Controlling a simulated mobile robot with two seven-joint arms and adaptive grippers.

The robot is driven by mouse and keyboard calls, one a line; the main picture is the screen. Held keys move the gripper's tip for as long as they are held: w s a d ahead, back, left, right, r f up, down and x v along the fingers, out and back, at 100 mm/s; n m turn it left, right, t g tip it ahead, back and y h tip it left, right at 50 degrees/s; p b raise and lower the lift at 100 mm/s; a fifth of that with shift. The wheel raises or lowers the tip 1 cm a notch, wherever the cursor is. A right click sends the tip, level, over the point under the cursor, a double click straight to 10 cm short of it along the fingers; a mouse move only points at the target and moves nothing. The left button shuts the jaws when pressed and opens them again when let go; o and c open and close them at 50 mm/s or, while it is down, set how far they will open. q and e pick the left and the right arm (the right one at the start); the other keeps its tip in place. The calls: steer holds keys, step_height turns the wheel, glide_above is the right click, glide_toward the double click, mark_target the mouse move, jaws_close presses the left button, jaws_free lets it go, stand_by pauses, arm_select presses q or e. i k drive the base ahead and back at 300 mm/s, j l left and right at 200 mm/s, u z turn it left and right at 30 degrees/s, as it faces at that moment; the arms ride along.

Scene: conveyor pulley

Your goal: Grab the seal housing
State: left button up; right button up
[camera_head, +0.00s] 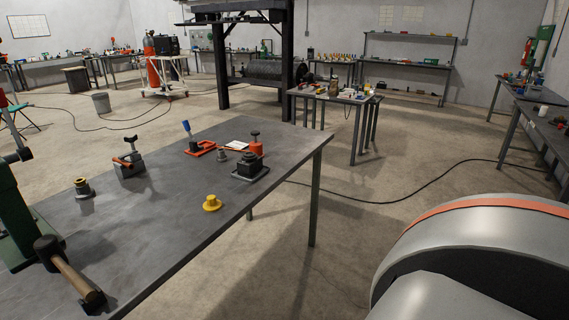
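Several flanged parts stand on the grey metal workbench (150,225), and I cannot tell for sure which is the seal housing. A yellow flanged part (212,203) sits near the bench's right edge. A dark grey flanged part with a brass-coloured top (83,187) stands at the left. A small grey flanged part (221,156) stands further back. Neither of my grippers is in view. A large grey rounded link with an orange band, apparently part of my own arm, fills the lower right corner.
A hammer (72,277) lies at the bench's near left, beside a green machine (15,225). A dark block-shaped tool (250,168), a red clamp (200,148) and a grey vise-like tool (129,163) stand further back. The bench middle is clear. Open floor lies to its right.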

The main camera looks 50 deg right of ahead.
mark_target(248, 167)
steer(key=z, duration=1.35)
steer(key=i, duration=0.05)
